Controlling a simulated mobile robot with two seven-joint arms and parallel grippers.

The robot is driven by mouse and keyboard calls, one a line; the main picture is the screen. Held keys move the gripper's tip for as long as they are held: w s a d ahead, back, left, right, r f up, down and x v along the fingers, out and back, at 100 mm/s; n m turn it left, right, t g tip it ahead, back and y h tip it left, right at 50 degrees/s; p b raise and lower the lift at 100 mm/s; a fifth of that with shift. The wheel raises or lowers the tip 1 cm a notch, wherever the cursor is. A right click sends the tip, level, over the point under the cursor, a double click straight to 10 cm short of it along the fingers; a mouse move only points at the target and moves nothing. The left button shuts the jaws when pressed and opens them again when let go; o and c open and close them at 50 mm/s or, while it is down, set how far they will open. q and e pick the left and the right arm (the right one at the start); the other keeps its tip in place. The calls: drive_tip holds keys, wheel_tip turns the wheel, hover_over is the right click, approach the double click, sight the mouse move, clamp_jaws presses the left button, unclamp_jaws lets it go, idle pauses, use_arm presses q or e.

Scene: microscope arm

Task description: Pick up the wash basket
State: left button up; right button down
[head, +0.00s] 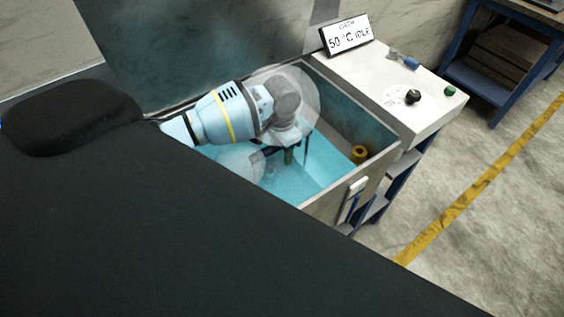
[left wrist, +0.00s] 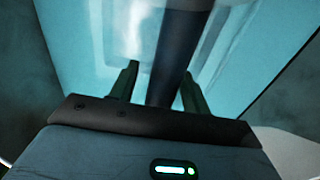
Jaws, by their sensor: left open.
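An open wash tank (head: 372,165) with turquoise liquid fills the middle of the head view. My left arm reaches over it, and its gripper (head: 287,156) points down inside the walls. In the left wrist view the two dark fingers of this gripper (left wrist: 158,88) are apart. A dark bar (left wrist: 178,45) runs between them, with gaps visible beside it. It may be the wash basket's handle, but I cannot tell. The basket's body cannot be made out clearly; pale blurred shapes show in the liquid beyond the fingers. My right gripper is not in view.
A brass-coloured fitting (head: 359,154) is at the tank's right inner side. A white control panel (head: 435,112) beside the tank carries a sign (head: 347,36) reading 50 °C IDLE, a black knob (head: 413,96) and a green button (head: 449,91). A blue-framed bench (head: 505,80) stands further right.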

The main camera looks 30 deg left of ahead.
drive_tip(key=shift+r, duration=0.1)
use_arm(q)
clamp_jaws()
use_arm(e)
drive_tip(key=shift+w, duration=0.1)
use_arm(q)
drive_tip(key=shift+w+r, duration=0.1)
drive_tip(key=shift+r, duration=0.15)
